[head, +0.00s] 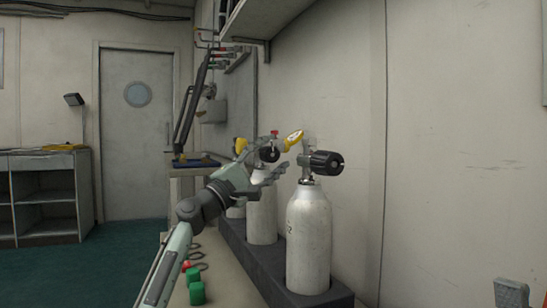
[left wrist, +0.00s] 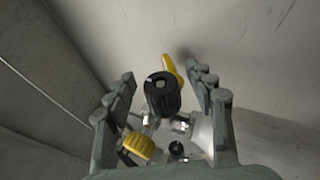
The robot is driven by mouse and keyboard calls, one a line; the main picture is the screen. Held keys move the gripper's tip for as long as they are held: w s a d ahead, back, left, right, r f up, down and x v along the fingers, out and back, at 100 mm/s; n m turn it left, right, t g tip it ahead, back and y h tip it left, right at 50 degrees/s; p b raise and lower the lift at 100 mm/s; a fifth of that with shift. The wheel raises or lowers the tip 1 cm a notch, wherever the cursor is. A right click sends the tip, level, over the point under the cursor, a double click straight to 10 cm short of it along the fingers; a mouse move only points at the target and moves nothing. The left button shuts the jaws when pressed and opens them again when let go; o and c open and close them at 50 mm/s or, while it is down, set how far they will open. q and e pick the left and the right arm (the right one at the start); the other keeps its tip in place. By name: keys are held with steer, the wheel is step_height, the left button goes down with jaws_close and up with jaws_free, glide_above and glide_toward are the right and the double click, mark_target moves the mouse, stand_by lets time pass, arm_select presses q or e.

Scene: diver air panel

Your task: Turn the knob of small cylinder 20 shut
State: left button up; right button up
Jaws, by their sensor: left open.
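My left gripper (head: 266,160) is open at the valve of the middle cylinder (head: 262,212) in the head view. In the left wrist view a black knob (left wrist: 162,93) stands between its two spread fingers, with a gap on each side. That knob shows partly behind the gripper in the head view (head: 269,154). The nearest cylinder (head: 308,240) is pale, upright, and has its own black knob (head: 326,162) facing right. Its marking is too small to read fully, so I cannot tell which cylinder is 20. A grey part at bottom right, perhaps my right gripper (head: 511,293), is mostly cut off.
The cylinders stand in a dark rack (head: 325,300) along the wall. A yellow gauge (head: 293,138) is beside the middle valve. A shelf (head: 285,15) hangs above.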

arm_select(q)
steer(key=shift+w+d+r, duration=0.1)
steer(key=shift+w+d, duration=0.05)
steer(key=shift+d, duration=0.05)
